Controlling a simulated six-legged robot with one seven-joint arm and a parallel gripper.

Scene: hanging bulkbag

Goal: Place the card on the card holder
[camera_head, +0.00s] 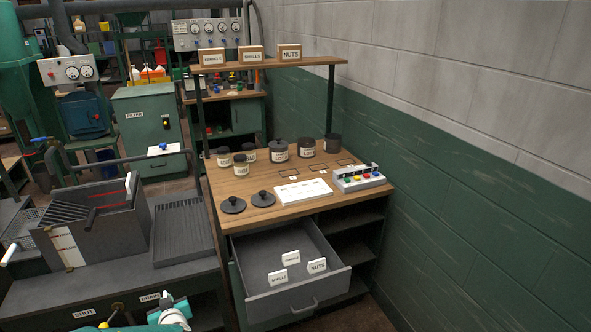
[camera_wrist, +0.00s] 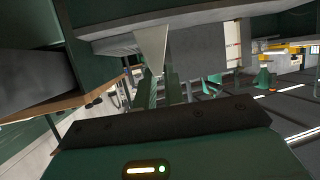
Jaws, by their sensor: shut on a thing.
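My gripper (camera_wrist: 156,76) shows in the wrist view, with green fingers shut at the narrow end of a pale wedge-shaped thing (camera_wrist: 152,42). No label shows on it, so I cannot tell whether it is a card. In the head view, three white label cards stand in the open grey drawer: one with small print (camera_head: 291,257), a SHELLS card (camera_head: 278,276) and a NUTS card (camera_head: 317,265). Dark rectangular outlines (camera_head: 318,167) lie on the wooden bench top; I cannot tell whether they are the holder. Teal and white parts of my arm show at the bottom; the fingertips are not clear there.
The wooden bench (camera_head: 235,178) carries dark jars (camera_head: 279,150), two black lids (camera_head: 233,204), a white sheet (camera_head: 303,191) and a button box (camera_head: 358,178). The open drawer (camera_head: 332,290) juts out in front. A grey chute machine (camera_head: 95,230) stands left, a wall right.

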